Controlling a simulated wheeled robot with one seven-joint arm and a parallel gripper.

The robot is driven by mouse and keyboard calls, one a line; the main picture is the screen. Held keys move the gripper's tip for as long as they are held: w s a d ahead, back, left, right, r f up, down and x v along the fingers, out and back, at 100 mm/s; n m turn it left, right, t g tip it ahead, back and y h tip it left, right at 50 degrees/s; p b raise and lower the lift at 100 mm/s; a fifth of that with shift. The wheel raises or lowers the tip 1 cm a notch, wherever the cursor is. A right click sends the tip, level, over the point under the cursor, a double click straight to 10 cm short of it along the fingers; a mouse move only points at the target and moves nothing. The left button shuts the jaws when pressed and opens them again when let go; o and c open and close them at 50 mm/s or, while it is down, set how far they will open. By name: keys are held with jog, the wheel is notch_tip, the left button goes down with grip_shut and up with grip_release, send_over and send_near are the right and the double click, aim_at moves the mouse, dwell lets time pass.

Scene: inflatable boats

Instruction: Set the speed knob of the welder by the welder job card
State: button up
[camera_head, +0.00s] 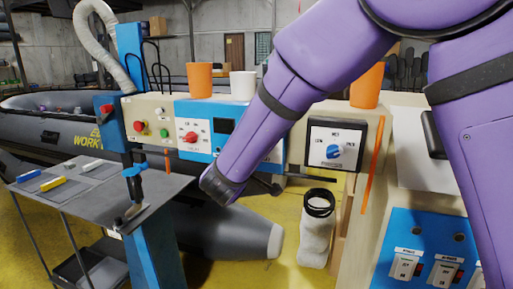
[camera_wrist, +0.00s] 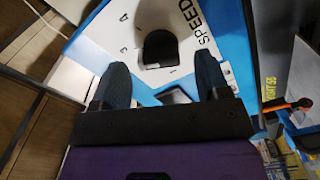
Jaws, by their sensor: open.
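In the wrist view my gripper (camera_wrist: 166,80) is open, its two dark fingers spread in front of a white plate (camera_wrist: 112,22) printed SPEED on a blue panel. A dark knob-like part (camera_wrist: 160,46) on a pale base shows just beyond and between the fingertips; they appear apart from it. Its pointer setting cannot be read. In the head view my purple arm crosses the blue front of the welder-like machine (camera_head: 228,108) and hides my gripper and part of that front. A red knob (camera_head: 190,137) on a white plate shows left of the arm. I cannot identify the job card.
A blue knob (camera_head: 333,151) on a LOW-MED-HIGH plate sits right of my arm. Orange cup (camera_head: 199,80) and white cup (camera_head: 243,85) stand on the machine. A grey table (camera_head: 98,185) is at left, and a switch panel (camera_head: 415,228) at lower right.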

jog(key=shift+x, duration=1.1)
jog(key=c, duration=0.9)
